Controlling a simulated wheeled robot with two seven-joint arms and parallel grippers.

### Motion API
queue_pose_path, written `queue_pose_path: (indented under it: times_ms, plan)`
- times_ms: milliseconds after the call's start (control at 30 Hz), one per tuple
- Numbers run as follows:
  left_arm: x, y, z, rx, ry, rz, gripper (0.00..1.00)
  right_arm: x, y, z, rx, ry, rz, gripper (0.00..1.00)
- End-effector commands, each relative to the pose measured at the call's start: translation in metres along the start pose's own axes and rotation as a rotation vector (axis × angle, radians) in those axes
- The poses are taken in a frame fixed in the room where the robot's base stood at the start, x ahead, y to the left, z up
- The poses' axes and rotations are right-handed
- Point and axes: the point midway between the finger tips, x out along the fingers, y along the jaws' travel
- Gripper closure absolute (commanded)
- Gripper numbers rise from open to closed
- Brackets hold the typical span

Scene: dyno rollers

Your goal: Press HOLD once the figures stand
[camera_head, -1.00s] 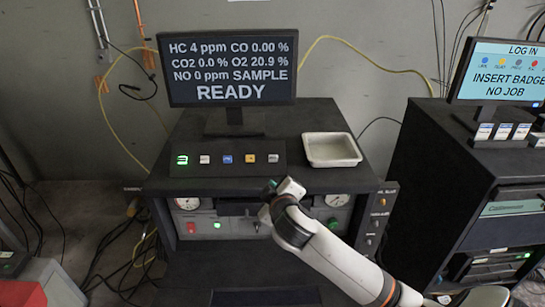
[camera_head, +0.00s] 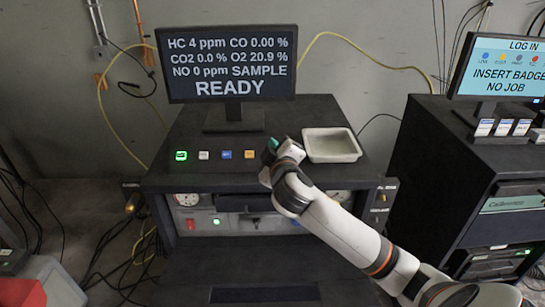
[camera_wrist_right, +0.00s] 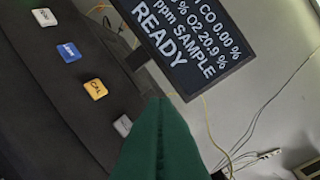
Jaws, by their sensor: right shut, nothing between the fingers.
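The monitor (camera_head: 227,64) reads HC 4 ppm, CO 0.00 %, CO2 0.0 %, O2 20.9 %, NO 0 ppm, SAMPLE, READY. Below it is a button row: a green-lit button (camera_head: 181,156), a white one (camera_head: 204,155), a blue one (camera_head: 226,155) and a yellow one (camera_head: 250,154). A grey button (camera_wrist_right: 123,125) shows in the right wrist view, beside my green fingertips; my gripper hides it in the head view. The yellow one seems marked CAL; I cannot read HOLD on any. My right gripper (camera_head: 271,147) is shut and empty at the row's right end; contact is unclear. My left gripper is out of view.
A white tray (camera_head: 332,145) sits just right of my right gripper on the cabinet top. Gauges and small lamps line the cabinet front. A second cabinet at the right carries a LOG IN screen (camera_head: 500,70) reading INSERT BADGE, NO JOB. Cables hang on the wall.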

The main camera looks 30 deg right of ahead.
Motion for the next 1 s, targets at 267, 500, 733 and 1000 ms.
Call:
queue_pose_path:
  times_ms: [267, 500, 733, 1000]
  plan:
    - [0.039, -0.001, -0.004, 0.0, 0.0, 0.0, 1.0, 0.029, 0.025, -0.025, -0.002, 0.001, -0.001, 1.0]
    - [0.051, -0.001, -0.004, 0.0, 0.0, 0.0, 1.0, 0.045, 0.035, -0.035, -0.001, 0.001, 0.0, 1.0]
    - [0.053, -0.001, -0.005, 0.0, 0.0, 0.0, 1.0, 0.05, 0.037, -0.037, -0.001, 0.0, 0.0, 1.0]
    - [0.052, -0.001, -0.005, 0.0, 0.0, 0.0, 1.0, 0.05, 0.037, -0.037, 0.0, 0.0, 0.0, 1.0]
